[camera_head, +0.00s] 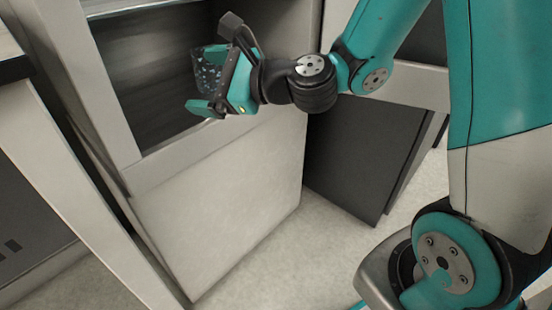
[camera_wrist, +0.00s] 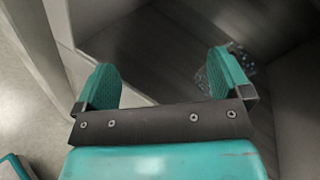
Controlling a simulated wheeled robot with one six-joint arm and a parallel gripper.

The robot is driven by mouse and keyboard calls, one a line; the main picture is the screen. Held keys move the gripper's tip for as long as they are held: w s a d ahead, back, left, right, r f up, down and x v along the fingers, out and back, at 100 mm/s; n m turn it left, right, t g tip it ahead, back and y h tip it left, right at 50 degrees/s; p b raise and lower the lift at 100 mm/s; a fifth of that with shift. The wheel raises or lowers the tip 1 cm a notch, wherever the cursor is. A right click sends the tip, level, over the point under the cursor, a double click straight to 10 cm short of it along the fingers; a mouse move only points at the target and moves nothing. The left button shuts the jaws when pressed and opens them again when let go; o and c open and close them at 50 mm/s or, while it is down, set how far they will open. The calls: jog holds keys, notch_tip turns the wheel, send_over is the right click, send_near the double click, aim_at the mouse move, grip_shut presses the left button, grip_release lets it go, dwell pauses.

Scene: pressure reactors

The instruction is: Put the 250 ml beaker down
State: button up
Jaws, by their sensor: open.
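The 250 ml beaker (camera_head: 207,72) is clear glass with light speckles. It is inside the open compartment of a pale cabinet, partly hidden behind my gripper (camera_head: 220,92). In the wrist view the beaker (camera_wrist: 203,78) shows only in part, behind and around the right finger. My gripper (camera_wrist: 165,84) is open, with its two teal fingers wide apart. Only the dark compartment floor shows between them, and the beaker is off to the right side. I cannot tell whether a finger touches the beaker. Its base is hidden.
The cabinet (camera_head: 220,205) has a pale front wall and a raised lip below the opening. The compartment's dark floor (camera_head: 150,110) is bare to the left of the beaker. A dark cabinet (camera_head: 360,150) stands to the right, and a pale counter frame (camera_head: 60,180) is at left.

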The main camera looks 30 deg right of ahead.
jog(key=s+a+f+n+g, duration=0.1)
jog(key=s+a+n+g, duration=0.55)
jog(key=s+n, duration=0.55)
jog(key=s+d+f+n+g+h, duration=0.2)
jog(key=s+d+n+g+h, duration=0.4)
jog(key=s+n, duration=0.4)
jog(key=d+n, duration=0.1)
jog(key=n, duration=0.5)
jog(key=shift+s+f+h, duration=0.4)
